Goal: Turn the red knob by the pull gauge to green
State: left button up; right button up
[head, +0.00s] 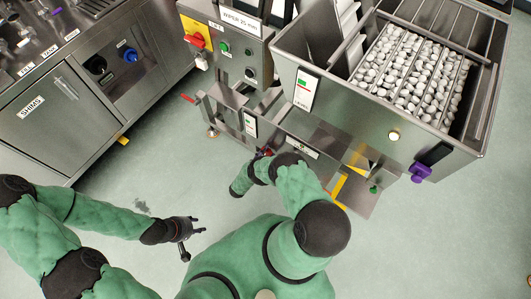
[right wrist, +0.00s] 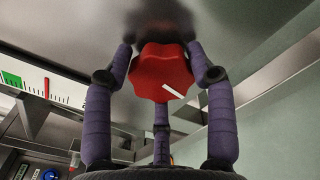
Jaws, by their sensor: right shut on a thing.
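The red knob (right wrist: 162,74) is a lobed dial with a white mark, on a metal panel in the right wrist view. The mark slants toward the lower right. My right gripper (right wrist: 160,85) has its purple fingers around the knob, one on each side and one below, and is shut on it. A white gauge strip (right wrist: 34,92) with a green zone and a red needle (right wrist: 46,88) is left of the knob; the needle stands right of the green part that shows. My left gripper (head: 184,237) is empty, fingers spread, above the floor.
The steel hopper (head: 312,60) full of caps stands at upper right, with a purple knob (head: 421,172) on its front. A control box (head: 227,45) with a red-yellow switch stands beside it. A steel SHIMS cabinet (head: 45,120) is at left. Floor between is clear.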

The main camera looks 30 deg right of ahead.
jog(key=shift+d+r, duration=0.35)
jog(key=o, duration=1.1)
jog(key=shift+o, duration=0.2)
jog(key=shift+s+f, duration=0.1)
jog(key=shift+a, duration=0.2)
jog(key=shift+a, duration=0.2)
jog(key=v, duration=1.1)
jog(key=shift+a, duration=0.2)
jog(key=shift+s+f, duration=0.1)
jog(key=shift+f, duration=0.05)
